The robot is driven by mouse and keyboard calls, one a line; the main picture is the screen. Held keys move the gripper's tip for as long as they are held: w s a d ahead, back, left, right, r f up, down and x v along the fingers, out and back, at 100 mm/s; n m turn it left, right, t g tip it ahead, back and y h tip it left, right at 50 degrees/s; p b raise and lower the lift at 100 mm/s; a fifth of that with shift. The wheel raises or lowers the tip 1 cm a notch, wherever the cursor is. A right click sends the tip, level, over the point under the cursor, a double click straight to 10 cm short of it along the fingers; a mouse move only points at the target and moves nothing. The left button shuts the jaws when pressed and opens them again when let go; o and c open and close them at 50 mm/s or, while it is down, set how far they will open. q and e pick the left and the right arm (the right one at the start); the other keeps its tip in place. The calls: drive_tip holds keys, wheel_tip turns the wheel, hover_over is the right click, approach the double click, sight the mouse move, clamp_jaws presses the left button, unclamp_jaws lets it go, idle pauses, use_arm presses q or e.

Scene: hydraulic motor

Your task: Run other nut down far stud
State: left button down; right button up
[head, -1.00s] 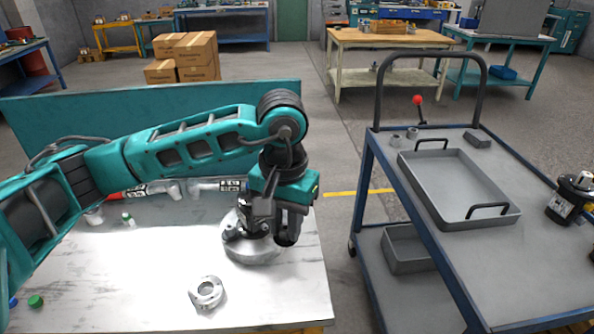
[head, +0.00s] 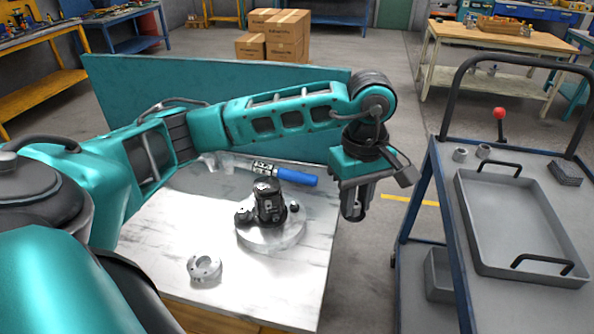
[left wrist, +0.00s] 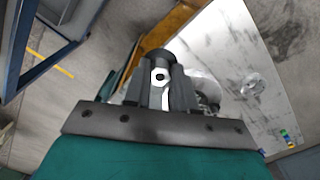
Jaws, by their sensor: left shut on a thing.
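The hydraulic motor (head: 269,203) stands upright on a round silver base (head: 270,236) on the pale worktop (head: 165,235). Small dark fittings show at its left (head: 243,215) and right (head: 294,207) sides. I cannot tell the far stud apart from these. My left gripper (head: 353,208) is to the right of the motor, raised past the worktop's right edge and pointing down. It is shut on a small dark round piece with a silver part (left wrist: 161,76), seen between the fingers in the left wrist view. I cannot tell whether this is the nut. My right gripper is not in view.
A silver ring (head: 204,267) lies at the worktop's front. A blue-handled tool (head: 298,177) lies behind the motor. A teal panel (head: 215,110) stands along the worktop's back. A cart with a grey tray (head: 510,225) and two small grey rings (head: 460,154) (head: 483,151) stands to the right.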

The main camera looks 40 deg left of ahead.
use_arm(q)
drive_tip(key=w+a+f+m+b, duration=0.1)
drive_tip(key=a+f+m, duration=0.1)
drive_tip(key=a+m, duration=0.8)
drive_tip(key=w+a+f+m, duration=0.15)
drive_tip(key=a+m, duration=0.45)
drive_tip(key=m, duration=0.9)
drive_tip(key=f+b, duration=0.1)
drive_tip(key=f, duration=0.1)
drive_tip(key=f+b, duration=0.3)
drive_tip(key=f, duration=0.1)
drive_tip(key=shift+s+a+b, duration=0.15)
drive_tip(key=shift+s+b, duration=0.2)
drive_tip(key=shift+b, duration=0.05)
drive_tip(key=shift+r, duration=0.1)
drive_tip(key=shift+p, duration=0.5)
drive_tip(key=shift+f, duration=0.35)
